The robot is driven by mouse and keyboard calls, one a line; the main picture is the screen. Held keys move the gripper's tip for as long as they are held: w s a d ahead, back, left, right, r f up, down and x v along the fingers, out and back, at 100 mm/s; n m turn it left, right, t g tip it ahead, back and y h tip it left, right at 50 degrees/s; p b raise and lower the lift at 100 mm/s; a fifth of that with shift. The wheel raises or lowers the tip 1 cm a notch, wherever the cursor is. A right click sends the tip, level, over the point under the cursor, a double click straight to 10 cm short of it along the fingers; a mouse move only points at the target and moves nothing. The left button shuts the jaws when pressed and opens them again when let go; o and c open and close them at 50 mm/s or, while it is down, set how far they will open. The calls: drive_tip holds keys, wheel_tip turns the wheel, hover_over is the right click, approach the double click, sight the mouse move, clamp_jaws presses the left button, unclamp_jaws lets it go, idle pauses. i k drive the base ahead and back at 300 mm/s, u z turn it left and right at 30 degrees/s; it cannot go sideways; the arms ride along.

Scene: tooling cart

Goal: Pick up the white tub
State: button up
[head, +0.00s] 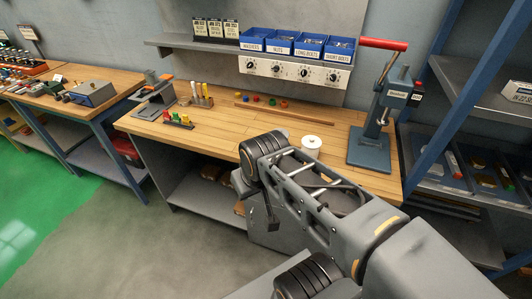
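The white tub (311,145) stands upright on the wooden workbench (225,125), right of the middle of the picture. It is a small round white container. My arm reaches up from the lower right, and its dark ribbed joint shows left of the tub. An arm link crosses just in front of the tub and may hide its lowest edge. My gripper cannot be made out in this view, so its fingers and anything in them are hidden. I see no contact between my arm and the tub.
A blue-grey press with a red handle (383,44) stands right of the tub. Behind are a wooden strip (285,110) and several small coloured pieces. Blue bins (297,43) sit on a wall shelf above. A grey clamp stand (153,98) is at left. The bench's middle is mostly clear.

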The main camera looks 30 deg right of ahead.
sight(314, 153)
drive_tip(key=u, duration=0.85)
drive_tip(key=i, duration=1.55)
drive_tip(key=z, duration=3.3)
